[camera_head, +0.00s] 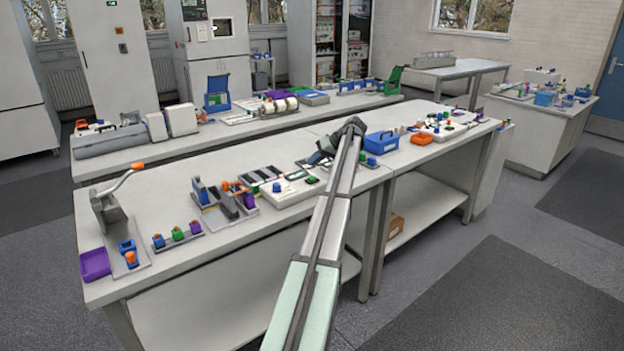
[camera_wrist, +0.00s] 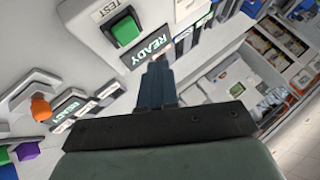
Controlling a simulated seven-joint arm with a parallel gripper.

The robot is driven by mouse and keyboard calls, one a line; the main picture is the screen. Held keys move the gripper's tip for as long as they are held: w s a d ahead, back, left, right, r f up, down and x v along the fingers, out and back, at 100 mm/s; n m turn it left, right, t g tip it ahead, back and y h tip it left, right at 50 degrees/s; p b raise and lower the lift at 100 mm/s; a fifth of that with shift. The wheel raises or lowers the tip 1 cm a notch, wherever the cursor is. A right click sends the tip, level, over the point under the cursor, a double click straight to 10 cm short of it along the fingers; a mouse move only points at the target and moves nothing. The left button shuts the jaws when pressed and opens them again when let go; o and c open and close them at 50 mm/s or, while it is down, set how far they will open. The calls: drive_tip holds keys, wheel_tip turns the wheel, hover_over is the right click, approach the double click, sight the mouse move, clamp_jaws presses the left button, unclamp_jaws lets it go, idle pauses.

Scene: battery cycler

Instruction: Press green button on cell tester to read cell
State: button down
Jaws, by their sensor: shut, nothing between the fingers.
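The cell tester (camera_wrist: 80,30) is a pale box at the top of the wrist view. Its raised green button (camera_wrist: 125,30) sits in a dark surround beside a label reading TEST. A dark display (camera_wrist: 147,52) reading READY lies next to the button. My gripper (camera_wrist: 157,66) is shut and empty, its dark fingers together. In the picture the fingertips overlap the lower edge of the display, to the right of and below the button. The button's top is clear of the fingers. In the head view my gripper (camera_head: 318,158) is low over the bench, partly hidden by my arm.
The wrist view shows a second READY display (camera_wrist: 68,107) and an orange knob (camera_wrist: 41,109) at left. In the head view, a blue bin (camera_head: 381,143) and an orange tray (camera_head: 432,139) stand right of my arm. A lever press (camera_head: 108,207) stands at the left bench end.

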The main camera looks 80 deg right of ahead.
sight(315, 178)
drive_tip(key=shift+f, duration=1.6)
drive_tip(key=shift+f, duration=0.15)
idle(0.8)
drive_tip(key=shift+f, duration=0.3)
drive_tip(key=shift+f, duration=0.5)
idle(0.9)
drive_tip(key=shift+r, duration=0.95)
drive_tip(key=shift+r, duration=0.1)
drive_tip(key=shift+r, duration=2.4)
